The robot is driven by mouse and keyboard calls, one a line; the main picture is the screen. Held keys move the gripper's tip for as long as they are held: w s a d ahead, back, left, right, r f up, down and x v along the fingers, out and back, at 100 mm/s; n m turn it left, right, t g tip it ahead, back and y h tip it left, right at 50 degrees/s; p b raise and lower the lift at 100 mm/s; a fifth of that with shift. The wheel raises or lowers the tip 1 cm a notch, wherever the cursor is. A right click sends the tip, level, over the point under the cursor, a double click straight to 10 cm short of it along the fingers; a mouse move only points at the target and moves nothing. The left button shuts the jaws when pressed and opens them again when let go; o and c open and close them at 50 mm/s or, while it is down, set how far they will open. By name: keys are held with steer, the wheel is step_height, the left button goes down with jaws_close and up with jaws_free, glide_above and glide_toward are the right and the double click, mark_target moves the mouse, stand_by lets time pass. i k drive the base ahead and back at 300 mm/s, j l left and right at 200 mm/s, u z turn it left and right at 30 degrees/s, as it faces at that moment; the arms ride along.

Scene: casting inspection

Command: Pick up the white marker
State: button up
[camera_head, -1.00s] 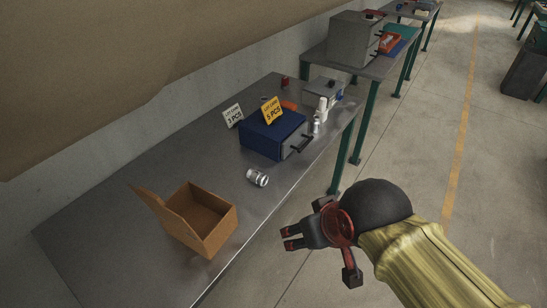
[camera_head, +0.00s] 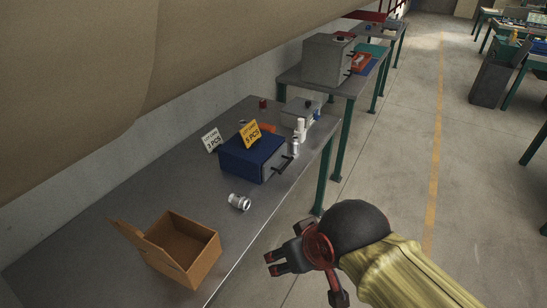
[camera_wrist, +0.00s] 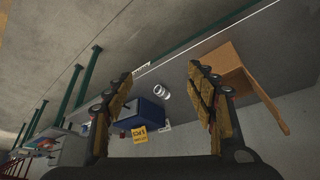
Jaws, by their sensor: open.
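No thing in view is clearly a white marker. A small white upright thing (camera_head: 301,127) stands near the right edge of the nearest table (camera_head: 105,225), beyond the blue box; I cannot tell whether it is the marker. My gripper (camera_head: 272,263) is open and empty, off the table's front edge on the right. In the wrist view my gripper (camera_wrist: 160,72) has its fingers spread, with the table things far beyond them.
A blue box (camera_head: 252,157) carries a yellow sign (camera_head: 250,134), with a white sign (camera_head: 211,140) beside it. A silver metal part (camera_head: 240,202) lies in front. A second table behind holds a grey cabinet (camera_head: 327,60).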

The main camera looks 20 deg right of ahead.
mark_target(300, 121)
steer(key=i+l+u, duration=0.1)
steer(key=u, duration=0.4)
steer(key=l+u, duration=0.3)
steer(key=u, duration=0.2)
steer(key=i+l+u, duration=0.15)
steer(key=l+u, duration=0.2)
steer(key=l, duration=0.95)
steer(key=l+u, duration=0.3)
steer(key=l, duration=1.95)
